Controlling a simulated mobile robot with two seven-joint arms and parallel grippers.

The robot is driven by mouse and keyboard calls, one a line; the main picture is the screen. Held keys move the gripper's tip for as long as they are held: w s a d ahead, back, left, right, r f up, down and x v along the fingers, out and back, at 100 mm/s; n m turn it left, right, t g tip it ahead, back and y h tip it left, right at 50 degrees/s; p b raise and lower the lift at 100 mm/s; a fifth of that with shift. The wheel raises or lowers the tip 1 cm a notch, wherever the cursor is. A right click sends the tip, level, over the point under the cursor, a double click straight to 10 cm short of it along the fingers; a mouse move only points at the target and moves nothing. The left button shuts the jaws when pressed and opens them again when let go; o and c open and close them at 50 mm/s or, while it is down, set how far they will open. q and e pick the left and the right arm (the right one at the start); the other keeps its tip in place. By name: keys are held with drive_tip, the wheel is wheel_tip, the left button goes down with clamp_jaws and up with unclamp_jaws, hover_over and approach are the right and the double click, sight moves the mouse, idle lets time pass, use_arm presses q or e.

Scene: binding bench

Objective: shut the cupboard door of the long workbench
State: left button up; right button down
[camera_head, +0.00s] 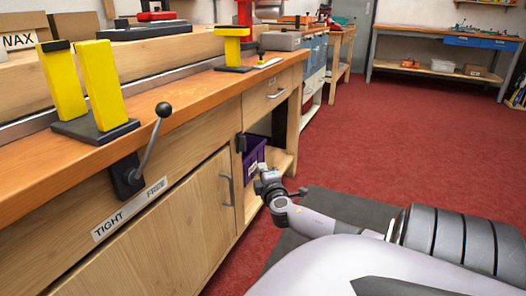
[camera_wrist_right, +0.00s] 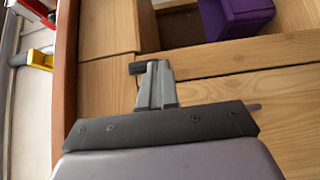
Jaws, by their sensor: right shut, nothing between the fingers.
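The cupboard door (camera_head: 165,240) is a pale wood panel at the lower left of the long workbench (camera_head: 190,100), with a grey bar handle (camera_head: 227,188) near its right edge. It looks flush or nearly flush with the front; I cannot tell whether a small gap remains. My right gripper (camera_head: 270,185) is shut and empty, just right of the handle, in front of the open shelf bay. In the right wrist view the gripper (camera_wrist_right: 155,85) shows against pale wood panels, with a thin dark seam beside it; contact cannot be made out. My left gripper is not in view.
A purple bin (camera_head: 253,160) stands in the open bay, also in the wrist view (camera_wrist_right: 235,18). A black-knobbed lever (camera_head: 150,140) juts from the bench front above the door. A drawer (camera_head: 265,97) is above the bay.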

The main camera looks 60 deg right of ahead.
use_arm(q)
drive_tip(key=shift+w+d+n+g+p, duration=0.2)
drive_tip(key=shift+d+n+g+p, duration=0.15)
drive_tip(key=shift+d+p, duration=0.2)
use_arm(e)
drive_tip(key=s+d, duration=0.1)
drive_tip(key=s, duration=0.8)
drive_tip(key=shift+s, duration=0.3)
